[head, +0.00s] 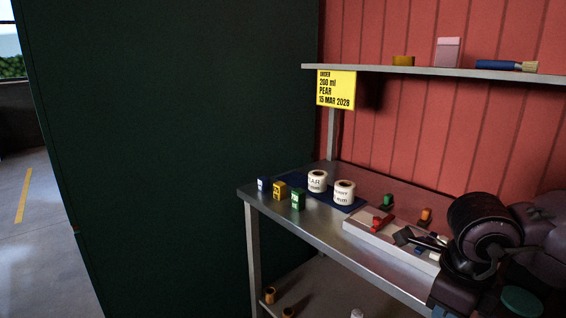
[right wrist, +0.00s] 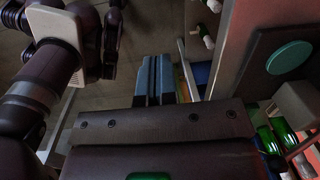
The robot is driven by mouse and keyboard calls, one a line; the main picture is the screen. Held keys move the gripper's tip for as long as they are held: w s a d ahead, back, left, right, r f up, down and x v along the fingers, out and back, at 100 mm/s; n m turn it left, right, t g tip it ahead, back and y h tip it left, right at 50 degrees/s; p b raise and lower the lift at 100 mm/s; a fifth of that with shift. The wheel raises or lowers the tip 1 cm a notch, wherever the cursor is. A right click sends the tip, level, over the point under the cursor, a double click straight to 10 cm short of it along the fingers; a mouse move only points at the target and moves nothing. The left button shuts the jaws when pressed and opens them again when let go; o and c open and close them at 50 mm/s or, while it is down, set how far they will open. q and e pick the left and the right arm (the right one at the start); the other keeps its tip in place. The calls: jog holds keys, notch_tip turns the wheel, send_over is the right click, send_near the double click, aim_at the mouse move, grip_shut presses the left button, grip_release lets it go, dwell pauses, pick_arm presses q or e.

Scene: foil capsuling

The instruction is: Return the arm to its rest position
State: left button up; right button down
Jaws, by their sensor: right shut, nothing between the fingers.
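My right arm comes in from the right edge of the head view. Its gripper (head: 422,240) is over the light tray (head: 362,229) at the right part of the metal table. In the right wrist view the two bluish fingers of this gripper (right wrist: 157,78) lie side by side, shut, with nothing seen between them. I cannot tell whether the fingertips touch anything on the tray. My left gripper does not show in the head view.
The metal table (head: 290,227) holds blue, yellow and green blocks, two white labelled rolls (head: 345,192) on a blue mat, and red, green and orange pieces around the tray. A shelf (head: 420,71) with a yellow sign (head: 336,88) hangs above. A dark panel (head: 170,150) stands left.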

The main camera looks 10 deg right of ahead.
jog(key=s+a+f+m+y+p, duration=0.1)
jog(key=a+m+y, duration=0.2)
jog(key=a+y, duration=0.5)
jog(key=s+a+f+m+y, duration=0.1)
jog(key=s+a+m+y, duration=0.1)
jog(key=a+y, duration=0.6)
jog(key=w+d+f+m+t+h, duration=0.1)
jog(key=d+f+m+t+h, duration=0.25)
jog(key=m+t, duration=0.4)
jog(key=w+d+f+m+t+h+p, duration=0.1)
jog(key=w+d+f+m+t+h, duration=0.25)
jog(key=m, duration=0.75)
jog(key=s+d+f+m+t+h, duration=0.1)
jog(key=d+f+m+t+h, duration=0.15)
jog(key=f+m+t, duration=0.5)
jog(key=s+f+m+g+h, duration=0.6)
jog(key=s+f+m+g, duration=0.2)
jog(key=s+f+m, duration=0.2)
notch_tip(320, 180, down, 3)
jog(key=shift+d+r+p, duration=0.2)
jog(key=shift+d+p, duration=0.2)
jog(key=shift+d, duration=0.05)
